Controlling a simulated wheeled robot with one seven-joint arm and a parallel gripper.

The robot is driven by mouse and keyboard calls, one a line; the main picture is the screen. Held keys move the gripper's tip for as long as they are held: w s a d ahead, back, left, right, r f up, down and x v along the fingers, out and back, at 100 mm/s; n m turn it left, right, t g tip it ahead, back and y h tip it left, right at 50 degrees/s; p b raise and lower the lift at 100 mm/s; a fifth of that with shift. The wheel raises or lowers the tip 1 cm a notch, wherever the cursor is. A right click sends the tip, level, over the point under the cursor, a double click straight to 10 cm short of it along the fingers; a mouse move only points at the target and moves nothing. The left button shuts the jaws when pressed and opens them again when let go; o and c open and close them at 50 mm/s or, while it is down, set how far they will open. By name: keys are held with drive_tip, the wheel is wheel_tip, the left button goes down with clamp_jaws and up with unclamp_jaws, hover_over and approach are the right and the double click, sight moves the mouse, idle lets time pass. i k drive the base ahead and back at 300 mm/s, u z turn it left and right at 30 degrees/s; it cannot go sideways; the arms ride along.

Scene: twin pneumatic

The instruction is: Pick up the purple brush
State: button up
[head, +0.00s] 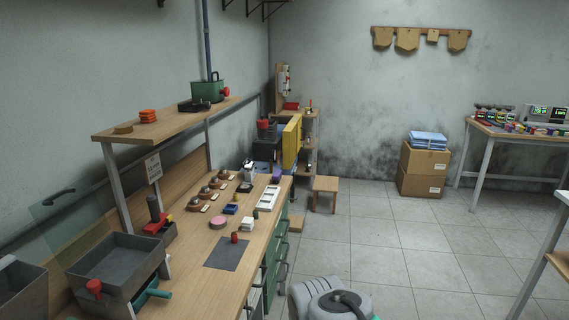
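A small purple object (277,174) stands at the far end of the long wooden workbench (262,236) on the left. It is too small to tell whether it is the brush. Another small purple piece (508,127) is among the items on the table at the right, also too small to make out. A grey and white part of my own body shows at the bottom middle. My gripper's fingers are not in view.
The bench holds a grey metal bin (117,262), a pink disc (218,222), a white tray (268,198) and several small parts. A stool (325,185) and stacked cardboard boxes (424,160) stand behind. The tiled floor (400,240) in the middle is clear.

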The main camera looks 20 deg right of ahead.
sight(276, 175)
drive_tip(key=z, duration=1)
drive_tip(key=i, duration=3.65)
drive_tip(key=u, duration=4.55)
